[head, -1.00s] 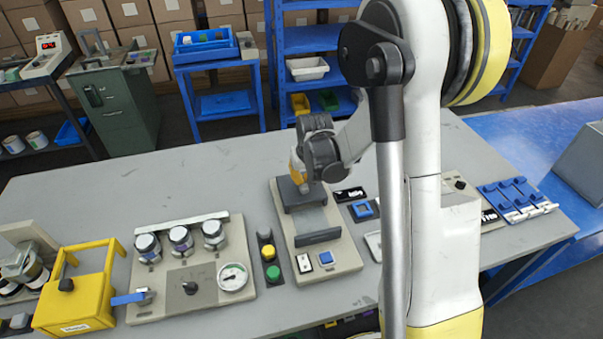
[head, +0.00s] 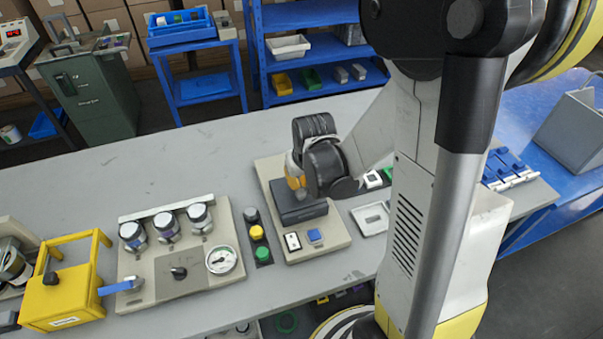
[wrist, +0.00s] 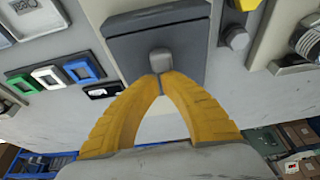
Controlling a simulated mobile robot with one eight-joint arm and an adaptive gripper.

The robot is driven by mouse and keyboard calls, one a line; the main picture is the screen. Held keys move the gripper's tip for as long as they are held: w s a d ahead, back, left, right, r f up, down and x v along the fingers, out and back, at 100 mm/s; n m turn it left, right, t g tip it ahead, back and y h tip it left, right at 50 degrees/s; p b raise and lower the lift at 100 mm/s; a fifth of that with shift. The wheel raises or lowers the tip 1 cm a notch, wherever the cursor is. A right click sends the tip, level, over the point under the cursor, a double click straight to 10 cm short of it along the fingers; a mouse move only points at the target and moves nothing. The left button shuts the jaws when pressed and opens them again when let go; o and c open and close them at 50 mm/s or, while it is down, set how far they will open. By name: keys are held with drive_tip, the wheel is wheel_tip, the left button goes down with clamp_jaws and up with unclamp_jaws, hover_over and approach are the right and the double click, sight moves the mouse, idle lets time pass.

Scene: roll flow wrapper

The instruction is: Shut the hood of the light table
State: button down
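The light table (head: 339,234) is a beige unit on the grey bench, with a white switch and a blue button at its front. Its dark grey hood (head: 299,212) lies over the middle of the unit, and no pale panel shows in front of it. In the wrist view the hood (wrist: 190,42) has a small grey knob (wrist: 161,62). My gripper (wrist: 159,84) has its yellow fingertips together right at the knob, apparently touching it but not around it. In the head view my gripper (head: 296,184) is over the hood, its tips partly hidden.
Left of the light table stand a column of buttons (head: 257,233), a panel with a gauge (head: 221,260) and a yellow box (head: 62,297). A grey tray (head: 372,219) lies to the right. My arm hides part of the bench's right side. The bench behind is clear.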

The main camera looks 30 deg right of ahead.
drive_tip(key=v, duration=1.1)
drive_tip(key=shift+s+r, duration=0.15)
drive_tip(key=shift+r, duration=0.2)
